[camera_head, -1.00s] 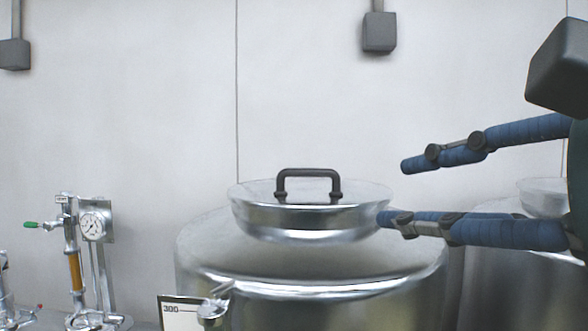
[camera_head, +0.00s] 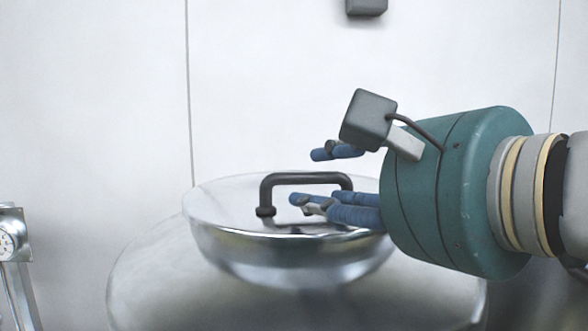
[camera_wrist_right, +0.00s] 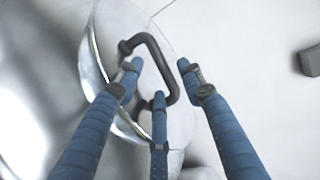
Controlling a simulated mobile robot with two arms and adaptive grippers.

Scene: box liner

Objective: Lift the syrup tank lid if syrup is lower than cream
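A shiny metal lid (camera_head: 290,262) with a dark bar handle (camera_head: 268,190) sits on top of a large steel tank (camera_head: 150,280) in the head view. My right gripper (camera_head: 318,176) is at the handle, coming in from the right. One blue finger is above the bar and the others are below it. The right wrist view shows the handle (camera_wrist_right: 150,48) between the spread fingers (camera_wrist_right: 160,82), which look open and not closed on it. The syrup and cream levels cannot be seen. My left gripper is not in view.
A grey box (camera_head: 366,6) is on the pale wall (camera_head: 90,90) behind.

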